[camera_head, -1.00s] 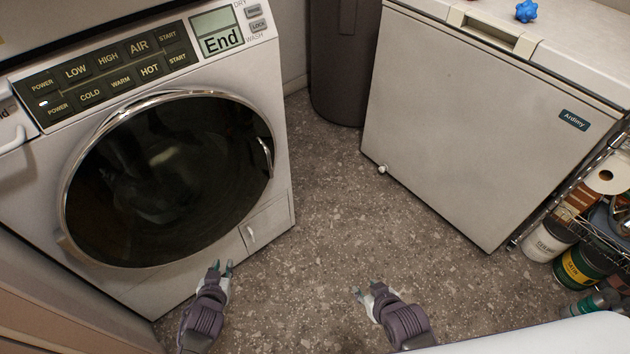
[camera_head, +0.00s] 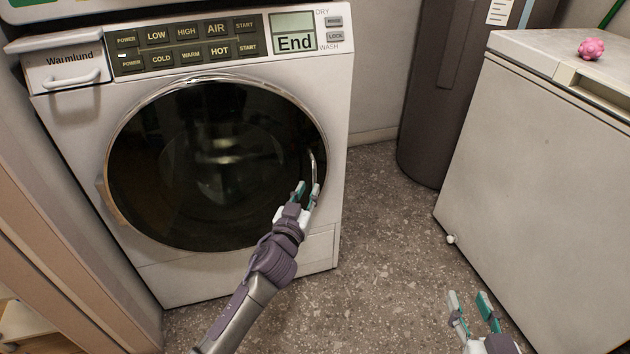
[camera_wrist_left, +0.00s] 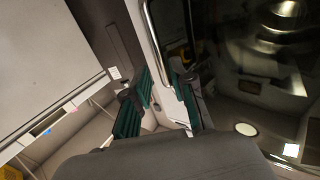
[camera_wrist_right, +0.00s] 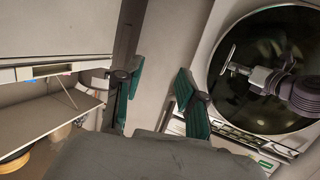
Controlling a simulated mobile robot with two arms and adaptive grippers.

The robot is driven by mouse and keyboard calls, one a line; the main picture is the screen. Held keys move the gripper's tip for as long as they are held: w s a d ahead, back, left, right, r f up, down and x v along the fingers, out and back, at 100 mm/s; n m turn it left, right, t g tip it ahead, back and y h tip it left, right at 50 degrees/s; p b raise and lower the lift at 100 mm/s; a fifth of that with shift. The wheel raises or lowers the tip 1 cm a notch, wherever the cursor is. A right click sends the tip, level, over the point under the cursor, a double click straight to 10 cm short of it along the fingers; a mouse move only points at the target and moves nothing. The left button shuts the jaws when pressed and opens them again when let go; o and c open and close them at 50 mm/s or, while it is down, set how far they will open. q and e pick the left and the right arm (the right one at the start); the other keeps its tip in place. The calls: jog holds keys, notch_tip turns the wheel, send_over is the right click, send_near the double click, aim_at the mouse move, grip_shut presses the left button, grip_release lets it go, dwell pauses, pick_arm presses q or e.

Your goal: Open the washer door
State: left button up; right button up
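The washer (camera_head: 160,283) stands at the left in the head view, with its round dark glass door (camera_head: 215,165) shut in a chrome ring. A curved metal door handle (camera_head: 313,172) is on the door's right side. My left gripper (camera_head: 307,189) is open, with its teal-padded fingertips at the handle's lower end. In the left wrist view the handle (camera_wrist_left: 152,38) runs down toward the gap between the open fingers (camera_wrist_left: 168,87); contact cannot be told. My right gripper (camera_head: 469,297) is open and empty, low above the floor, and its spread fingers show in the right wrist view (camera_wrist_right: 158,80).
A white chest freezer (camera_head: 540,190) with a pink toy (camera_head: 591,49) on top stands at the right. A dark bin (camera_head: 470,80) stands behind, between washer and freezer. Speckled floor (camera_head: 385,240) is free between them. A wooden frame edge (camera_head: 60,230) is close at the left.

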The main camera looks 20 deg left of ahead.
aim_at(313, 179)
pick_arm(q)
jog(key=w, duration=0.4)
jog(key=shift+w+b, duration=0.25)
jog(key=shift+b, duration=0.15)
jog(key=shift+w, duration=0.65)
grip_shut()
pick_arm(e)
jog(key=shift+w+a+r+t+y, duration=0.2)
jog(key=shift+r+t, duration=0.35)
jog(key=shift+r, duration=0.3)
jog(key=shift+w+a+r+t+y, duration=0.1)
jog(key=shift+a+r+t+y, duration=0.1)
jog(key=shift+r+t, duration=0.5)
jog(key=shift+w+a+r+t+y, duration=0.1)
jog(key=shift+w+r+t+y, duration=0.2)
jog(key=shift+r, duration=0.7)
jog(key=shift+s, duration=0.15)
